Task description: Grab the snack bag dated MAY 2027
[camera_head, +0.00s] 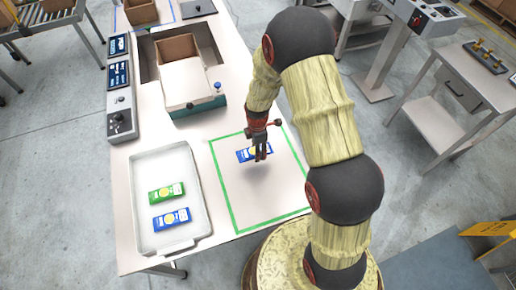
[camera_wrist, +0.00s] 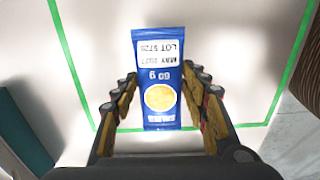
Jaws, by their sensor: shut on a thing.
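A blue snack bag (camera_wrist: 158,85) with a yellow round picture sits between the fingers of my gripper (camera_wrist: 160,110) in the wrist view. Its white label reads upside down "MAY 2027", "LOT" and a number, with "60 g" below. In the head view my gripper (camera_head: 262,150) is shut on this blue bag (camera_head: 246,155) above the green-outlined square (camera_head: 227,196); a shadow shows on the table below. A green bag (camera_head: 166,193) and another blue bag (camera_head: 171,219) lie in the white tray (camera_head: 143,236) to the left. Their dates are too small to read.
A teal-based machine (camera_head: 210,109) with a cardboard box stands behind the square. A control panel (camera_head: 120,118) lines the table's left edge. The green-outlined square is otherwise clear. A side table (camera_head: 452,92) stands at the right.

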